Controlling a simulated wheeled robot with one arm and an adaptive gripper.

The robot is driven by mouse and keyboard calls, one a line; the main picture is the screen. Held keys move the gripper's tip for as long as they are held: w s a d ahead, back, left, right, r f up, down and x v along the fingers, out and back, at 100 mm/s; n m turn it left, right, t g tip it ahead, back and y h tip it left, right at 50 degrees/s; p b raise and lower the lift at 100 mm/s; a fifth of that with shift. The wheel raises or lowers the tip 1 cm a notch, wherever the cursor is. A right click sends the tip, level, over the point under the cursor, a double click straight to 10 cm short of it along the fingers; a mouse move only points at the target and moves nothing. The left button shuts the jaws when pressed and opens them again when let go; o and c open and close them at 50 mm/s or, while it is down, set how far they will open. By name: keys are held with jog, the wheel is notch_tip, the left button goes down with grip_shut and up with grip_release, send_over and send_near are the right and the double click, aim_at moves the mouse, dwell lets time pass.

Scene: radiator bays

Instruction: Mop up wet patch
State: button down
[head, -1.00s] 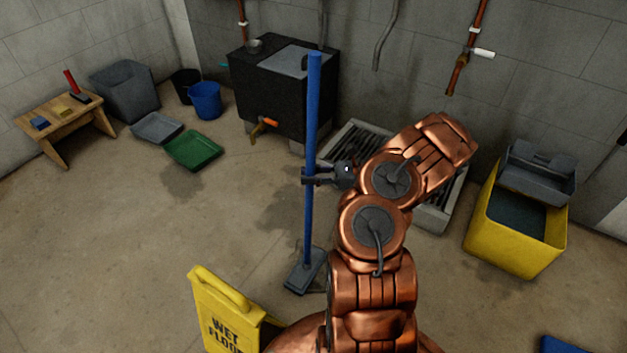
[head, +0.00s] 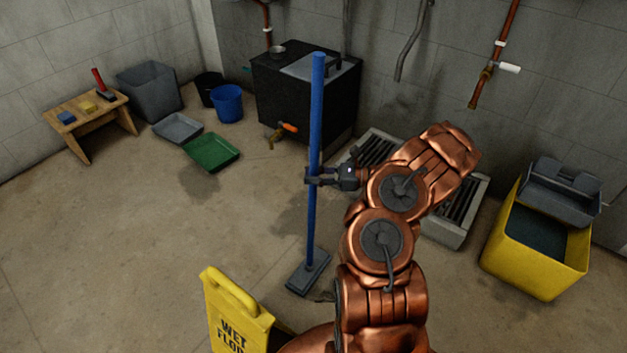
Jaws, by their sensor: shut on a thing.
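My gripper (head: 320,178) is shut on the blue handle of a mop (head: 315,130). The mop stands nearly upright, with its flat grey head (head: 308,273) down at the floor in front of me. A dark wet patch (head: 285,215) lies on the concrete behind the mop head, left of and partly behind the handle. The mop head appears apart from both patches.
A yellow wet-floor sign (head: 233,315) stands close at front left. A yellow mop bucket (head: 535,245) with a grey wringer is at right. A floor grate (head: 452,225) lies behind my arm. The black tank (head: 300,95) and green tray (head: 211,152) are behind. Left floor is open.

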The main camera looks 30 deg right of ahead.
jog(key=w+a+b, duration=0.3)
jog(key=w+a, duration=0.1)
jog(key=w, duration=0.7)
jog(key=shift+w+a, duration=0.25)
jog(key=shift+w, duration=0.05)
dwell(0.9)
